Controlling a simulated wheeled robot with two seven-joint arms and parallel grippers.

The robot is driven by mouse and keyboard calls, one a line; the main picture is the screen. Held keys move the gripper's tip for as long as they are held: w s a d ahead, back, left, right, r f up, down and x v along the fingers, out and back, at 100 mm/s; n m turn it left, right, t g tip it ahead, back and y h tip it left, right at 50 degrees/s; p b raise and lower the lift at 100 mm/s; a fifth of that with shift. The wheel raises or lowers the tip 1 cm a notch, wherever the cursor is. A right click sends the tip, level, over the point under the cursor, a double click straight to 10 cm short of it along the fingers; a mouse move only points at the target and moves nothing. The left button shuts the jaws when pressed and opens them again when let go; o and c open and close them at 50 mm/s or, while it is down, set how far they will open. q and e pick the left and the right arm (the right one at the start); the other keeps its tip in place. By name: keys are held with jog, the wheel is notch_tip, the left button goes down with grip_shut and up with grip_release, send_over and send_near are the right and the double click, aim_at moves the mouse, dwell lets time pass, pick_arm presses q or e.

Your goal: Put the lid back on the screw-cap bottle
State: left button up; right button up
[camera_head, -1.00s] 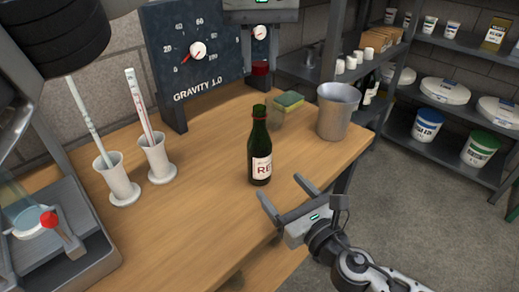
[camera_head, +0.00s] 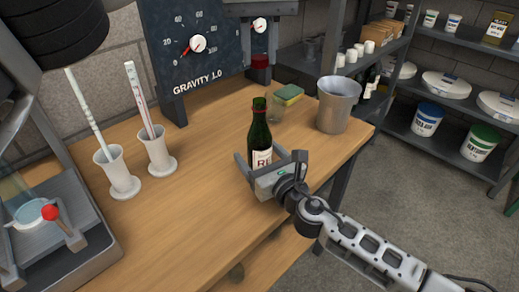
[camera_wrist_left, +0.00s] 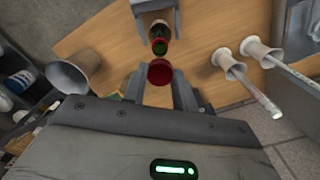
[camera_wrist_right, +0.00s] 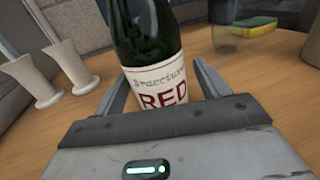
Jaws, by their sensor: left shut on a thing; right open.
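The green screw-cap bottle (camera_head: 259,132) stands upright and uncapped on the table, its RED label partly hidden in the head view. Its open mouth with a red neck band shows in the left wrist view (camera_wrist_left: 160,46). My left gripper (camera_head: 260,58) is shut on the red lid (camera_head: 260,70), which hangs above and behind the bottle in the head view. The lid also shows in the left wrist view (camera_wrist_left: 160,72). My right gripper (camera_head: 269,166) is open, low at the bottle, with a finger on either side of it. The right wrist view shows the label (camera_wrist_right: 160,86) between the fingers.
Two white cylinders (camera_head: 120,176) (camera_head: 160,153) with tall instruments stand left on the wooden table (camera_head: 190,205). A metal bucket (camera_head: 336,106), a green-yellow sponge (camera_head: 290,94) and a glass stand behind right. A gravity gauge board (camera_head: 190,70) rises behind. Shelves stand at the right.

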jog(key=shift+x, duration=0.8)
jog(key=c, duration=1.4)
pick_arm(q)
jog(key=shift+f, duration=2.5)
pick_arm(e)
jog(key=shift+c, duration=0.2)
pick_arm(q)
jog(key=shift+s, duration=0.1)
jog(key=shift+f, duration=0.9)
jog(key=shift+f, duration=0.5)
pick_arm(e)
grip_shut()
pick_arm(q)
jog(key=m, duration=0.6)
